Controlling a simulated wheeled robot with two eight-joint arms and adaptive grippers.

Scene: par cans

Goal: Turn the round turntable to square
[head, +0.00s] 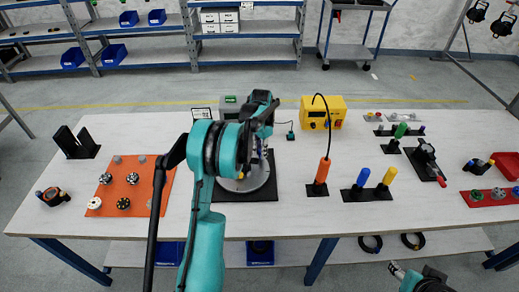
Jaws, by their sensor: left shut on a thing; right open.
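The round turntable (262,182) is a pale grey disc on a black square base (262,194) near the middle of the table. My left arm crosses in front of it and hides its left and upper parts. My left gripper (261,148) points down over the disc and is shut on an upright part of the turntable. The exact contact is hidden, and I cannot tell the disc's angle from this view. My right gripper (396,269) is open and empty, low in front of the table's front edge.
An orange board (130,179) with several knobs lies left of the turntable. An orange-handled tool (322,172) with a cable stands close to its right, before a yellow box (323,112). Blue and yellow handles (385,178) stand further right.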

